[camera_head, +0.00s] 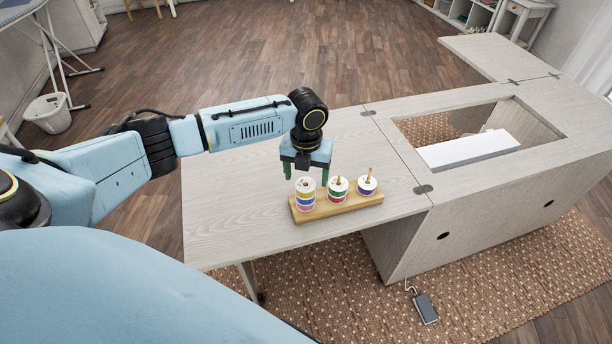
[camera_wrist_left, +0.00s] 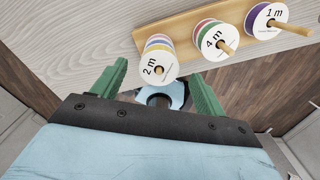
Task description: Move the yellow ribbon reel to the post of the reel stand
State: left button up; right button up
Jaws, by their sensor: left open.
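The reel stand (camera_head: 330,208) is a wooden board with three upright posts. Its left post carries a tall stack of reels (camera_head: 306,196) with pink, blue and yellow bands. The middle post carries a red and green stack (camera_head: 338,189), the right post a purple reel (camera_head: 367,186). My left gripper (camera_head: 306,174) is open and empty, pointing down just above the left stack. My right gripper is out of view.
The stand is on the light wooden cabinet top (camera_head: 235,210), near its front edge. Free surface lies to its left. A recess with a white panel (camera_head: 468,150) is at the right. A pedal (camera_head: 424,308) lies on the rug below.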

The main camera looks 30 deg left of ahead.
pick_arm(q)
notch_tip(320, 180, up, 12)
jog(key=shift+r+p, duration=0.15)
jog(key=shift+p, duration=0.2)
dwell(0.4)
